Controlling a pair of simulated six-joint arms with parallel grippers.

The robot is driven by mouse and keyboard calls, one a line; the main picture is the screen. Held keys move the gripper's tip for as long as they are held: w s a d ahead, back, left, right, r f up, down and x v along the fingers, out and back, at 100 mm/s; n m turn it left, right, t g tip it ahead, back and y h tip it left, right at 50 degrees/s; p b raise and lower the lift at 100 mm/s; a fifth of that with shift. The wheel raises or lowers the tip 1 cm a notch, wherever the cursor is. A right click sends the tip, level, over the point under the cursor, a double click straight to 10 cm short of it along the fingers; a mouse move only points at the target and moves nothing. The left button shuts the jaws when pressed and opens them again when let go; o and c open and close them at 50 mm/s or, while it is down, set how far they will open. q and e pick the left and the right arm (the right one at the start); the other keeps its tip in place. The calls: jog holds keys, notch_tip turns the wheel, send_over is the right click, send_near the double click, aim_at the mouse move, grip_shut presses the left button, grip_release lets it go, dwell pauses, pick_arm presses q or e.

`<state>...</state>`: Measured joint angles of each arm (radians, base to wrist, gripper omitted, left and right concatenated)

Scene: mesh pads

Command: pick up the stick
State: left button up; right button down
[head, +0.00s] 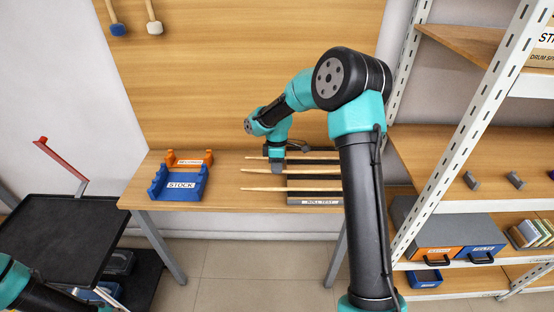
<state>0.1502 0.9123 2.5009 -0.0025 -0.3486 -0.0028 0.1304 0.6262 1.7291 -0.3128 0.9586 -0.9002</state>
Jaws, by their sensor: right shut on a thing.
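Several light wooden sticks lie side by side, pointing left, at the wooden bench's right part: a far stick (258,157), a middle stick (256,171) and a near stick (262,189). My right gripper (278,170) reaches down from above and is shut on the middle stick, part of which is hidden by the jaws. I cannot tell whether this stick is clear of the surface. The right ends of the sticks are hidden behind my right arm. My left gripper is out of view; only part of my left arm shows at the lower left.
A dark pad labelled ROLL TEST (314,201) lies by the sticks. A blue STOCK rack (180,185) and an orange rack (188,162) stand at left on the bench (225,200). A shelf unit (408,130) is at right, a black cart (60,235) at left.

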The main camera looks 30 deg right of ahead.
jog(key=s+a, duration=0.4)
jog(key=s, duration=0.3)
jog(key=shift+a+r, duration=0.3)
jog(key=shift+r, duration=0.05)
dwell(0.9)
